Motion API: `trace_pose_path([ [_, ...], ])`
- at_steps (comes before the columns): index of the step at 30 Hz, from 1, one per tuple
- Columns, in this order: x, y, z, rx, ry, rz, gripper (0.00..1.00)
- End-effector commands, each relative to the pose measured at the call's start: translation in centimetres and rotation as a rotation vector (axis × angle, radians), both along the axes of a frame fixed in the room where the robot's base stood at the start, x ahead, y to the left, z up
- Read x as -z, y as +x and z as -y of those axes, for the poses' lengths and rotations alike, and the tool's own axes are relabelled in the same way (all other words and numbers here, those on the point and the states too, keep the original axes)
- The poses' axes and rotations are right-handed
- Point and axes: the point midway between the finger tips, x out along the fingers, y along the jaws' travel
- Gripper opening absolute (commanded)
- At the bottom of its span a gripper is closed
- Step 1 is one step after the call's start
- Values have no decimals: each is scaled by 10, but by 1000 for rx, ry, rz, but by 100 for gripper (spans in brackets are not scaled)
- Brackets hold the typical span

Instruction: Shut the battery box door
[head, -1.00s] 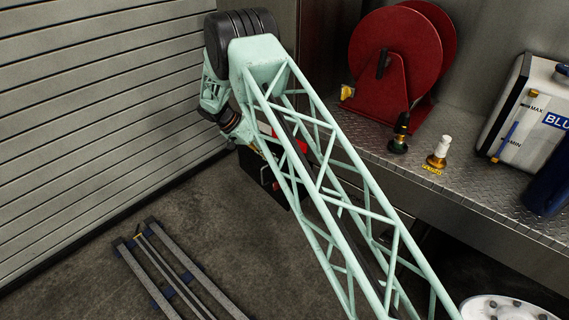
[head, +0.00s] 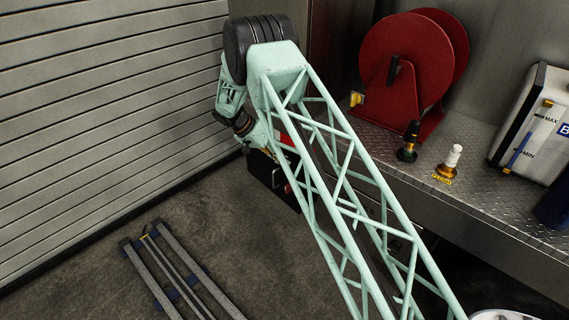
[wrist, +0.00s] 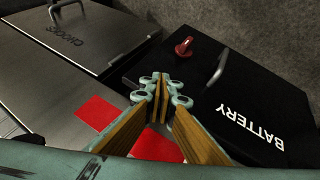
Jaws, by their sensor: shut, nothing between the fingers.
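The battery box door is a black panel with white BATTERY lettering, a grey handle and a red knob; it fills the right of the wrist view (wrist: 215,95). In the head view its dark face (head: 264,182) shows low beside the bench, partly behind my arm. How far it stands open cannot be told. My gripper (wrist: 159,80) is shut and empty, its wooden-faced fingers together over the left edge of the black panel. Whether they touch it is unclear. In the head view my fingers are mostly hidden by my arm.
A grey CHOCKS panel with a handle (wrist: 75,38) lies left of the door. Red squares (wrist: 98,112) mark the metal below. The bench (head: 480,215) carries a red reel (head: 405,65) and a white container (head: 540,120). Rails (head: 180,275) lie on the floor near a shutter (head: 100,110).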

Motion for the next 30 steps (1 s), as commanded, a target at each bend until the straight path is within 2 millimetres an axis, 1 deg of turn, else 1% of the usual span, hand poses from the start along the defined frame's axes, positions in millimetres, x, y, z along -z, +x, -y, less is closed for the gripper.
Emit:
trace_pose_path([
  [5, 0, -6, -7, 1, 0, 1, 0],
  [12, 0, -24, -25, 3, 0, -1, 0],
  [18, -25, -39, -27, 6, 0, 1, 0],
  [30, -64, -69, -34, 5, 0, 0, 0],
])
